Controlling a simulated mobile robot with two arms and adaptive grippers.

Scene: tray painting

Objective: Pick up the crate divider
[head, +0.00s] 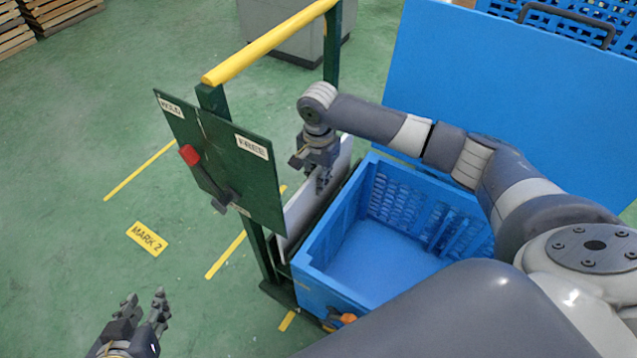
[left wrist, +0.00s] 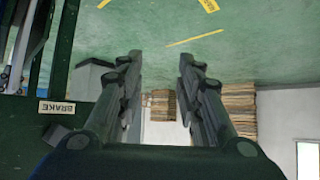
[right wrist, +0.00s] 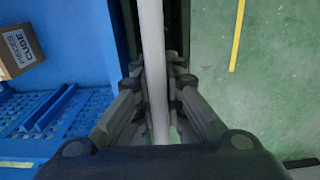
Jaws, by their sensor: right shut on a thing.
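The crate divider (head: 298,218) is a thin white panel. It stands on edge between the left side of the blue crate (head: 313,268) and the dark green frame. My right gripper (head: 323,182) points down and is shut on the divider's upper edge. In the right wrist view the divider (right wrist: 153,60) runs between the fingers of my right gripper (right wrist: 158,90). Its lower part is hidden behind the green panel and crate. My left gripper (head: 143,308) is open and empty above the floor at lower left; it also shows in the left wrist view (left wrist: 160,75).
A green panel (head: 255,185) labelled FREE, with a red-tipped lever (head: 190,155), stands left of the divider. A yellow rail (head: 268,43) tops the frame. A cardboard box (right wrist: 18,48) shows in the right wrist view. Floor at left is clear.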

